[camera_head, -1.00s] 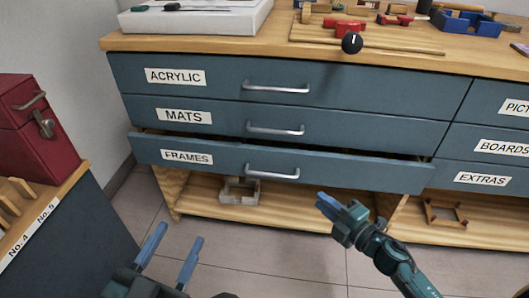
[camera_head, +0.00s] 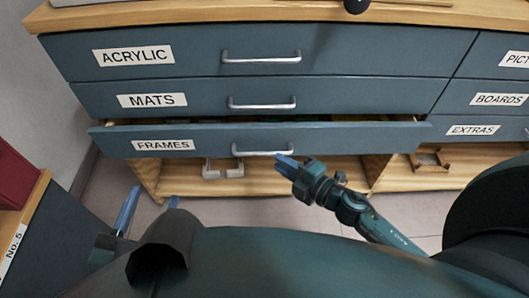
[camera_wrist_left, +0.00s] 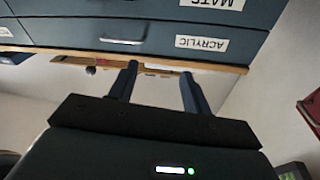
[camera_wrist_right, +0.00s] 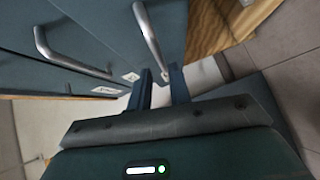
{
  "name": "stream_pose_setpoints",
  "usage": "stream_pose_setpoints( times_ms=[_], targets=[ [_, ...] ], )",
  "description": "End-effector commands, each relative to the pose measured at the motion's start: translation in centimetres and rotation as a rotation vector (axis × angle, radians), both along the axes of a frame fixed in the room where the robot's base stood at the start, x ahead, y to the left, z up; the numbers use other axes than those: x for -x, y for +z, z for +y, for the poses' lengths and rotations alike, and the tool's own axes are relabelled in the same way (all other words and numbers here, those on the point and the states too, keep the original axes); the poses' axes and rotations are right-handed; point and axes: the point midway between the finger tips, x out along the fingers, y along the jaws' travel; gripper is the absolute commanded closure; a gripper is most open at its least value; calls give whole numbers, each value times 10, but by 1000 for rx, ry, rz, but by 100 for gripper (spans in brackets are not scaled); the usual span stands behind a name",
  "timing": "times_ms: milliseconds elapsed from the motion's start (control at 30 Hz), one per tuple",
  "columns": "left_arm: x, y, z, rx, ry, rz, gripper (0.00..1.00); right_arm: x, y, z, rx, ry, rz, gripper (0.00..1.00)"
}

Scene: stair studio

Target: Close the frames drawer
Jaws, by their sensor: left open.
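The frames drawer (camera_head: 350,137), blue-grey with a white FRAMES label (camera_head: 164,145), stands partly out below the mats drawer in the head view; a dark gap shows above its front. Its metal handle (camera_head: 262,150) also shows close up in the right wrist view (camera_wrist_right: 149,35). My right gripper (camera_head: 284,162) is at the right end of this handle, its fingers somewhat apart; I cannot tell whether they touch it. My left gripper (camera_head: 149,204) is open and empty, low and left of the drawer; its fingers also show in the left wrist view (camera_wrist_left: 157,82).
The acrylic drawer (camera_head: 300,40) and mats drawer (camera_head: 350,98) above are shut. The boards (camera_head: 460,99) and extras (camera_head: 450,131) drawers are at the right. A wooden shelf below holds a pale frame (camera_head: 222,170). A numbered cabinet (camera_head: 40,240) stands at the left.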

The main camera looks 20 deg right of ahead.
Motion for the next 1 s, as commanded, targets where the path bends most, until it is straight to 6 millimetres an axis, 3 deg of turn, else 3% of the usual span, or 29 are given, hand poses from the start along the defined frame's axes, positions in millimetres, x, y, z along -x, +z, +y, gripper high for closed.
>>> stream_pose_setpoints(
  times_ms=[200, 367, 767, 1000],
  targets=[
    [0, -2, -1, 9, -8, 0, 51, -37, -6, 21, 1, 1, -3, 80],
    [-1, 2, -1, 14, -12, -7, 51, -52, -9, 29, 0, 0, -1, 80],
    [-2, 6, -1, 19, -15, -15, 51, -57, -10, 33, 0, 0, 1, 81],
    [-2, 4, -2, 19, -14, -11, 51, -56, -10, 32, 0, 0, 1, 100]
  ],
)
